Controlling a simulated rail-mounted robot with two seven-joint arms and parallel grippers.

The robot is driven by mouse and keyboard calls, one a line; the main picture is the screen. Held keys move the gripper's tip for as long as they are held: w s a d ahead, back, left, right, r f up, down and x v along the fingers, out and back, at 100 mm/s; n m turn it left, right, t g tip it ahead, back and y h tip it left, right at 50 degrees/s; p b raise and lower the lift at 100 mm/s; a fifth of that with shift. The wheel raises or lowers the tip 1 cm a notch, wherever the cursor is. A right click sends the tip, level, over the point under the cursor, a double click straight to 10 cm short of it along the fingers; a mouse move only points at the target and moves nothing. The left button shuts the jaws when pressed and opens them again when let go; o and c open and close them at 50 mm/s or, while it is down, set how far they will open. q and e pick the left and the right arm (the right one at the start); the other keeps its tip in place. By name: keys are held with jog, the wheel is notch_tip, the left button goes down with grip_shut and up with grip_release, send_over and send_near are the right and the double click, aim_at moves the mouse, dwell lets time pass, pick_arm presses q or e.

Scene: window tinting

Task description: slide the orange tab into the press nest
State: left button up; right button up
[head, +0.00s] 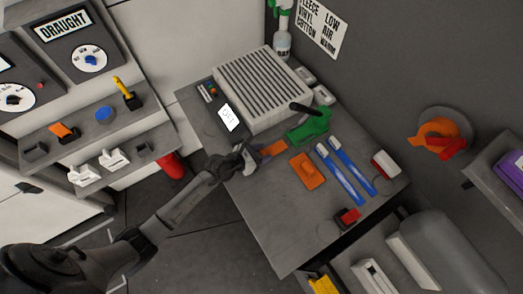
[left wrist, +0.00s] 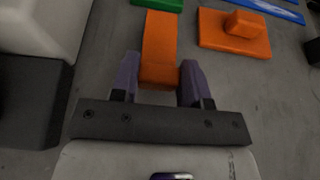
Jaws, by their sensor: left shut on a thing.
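My left gripper (head: 249,157) is over the near left part of the grey table, shut on the orange tab (head: 273,149). In the left wrist view the tab (left wrist: 160,42) stands between the two purple-grey fingers (left wrist: 159,85) and extends forward past them. A green press (head: 310,128) with a black lever stands beyond and to the right of the tab. Only a green edge (left wrist: 158,4) shows at the top of the left wrist view, ahead of the tab. I cannot make out the inside of its nest. My right gripper is not in view.
An orange block with a raised grip (head: 307,172) lies right of the tab. Two blue-and-white tools (head: 340,176) lie farther right. A ribbed grey box (head: 262,88) and a dark device with a white display (head: 229,117) stand behind. The table's near part (head: 280,225) is bare.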

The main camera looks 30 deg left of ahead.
aim_at(274, 148)
pick_arm(q)
jog(key=shift+w+a+r, duration=0.1)
jog(key=shift+w+a, duration=0.15)
jog(key=shift+w, duration=0.05)
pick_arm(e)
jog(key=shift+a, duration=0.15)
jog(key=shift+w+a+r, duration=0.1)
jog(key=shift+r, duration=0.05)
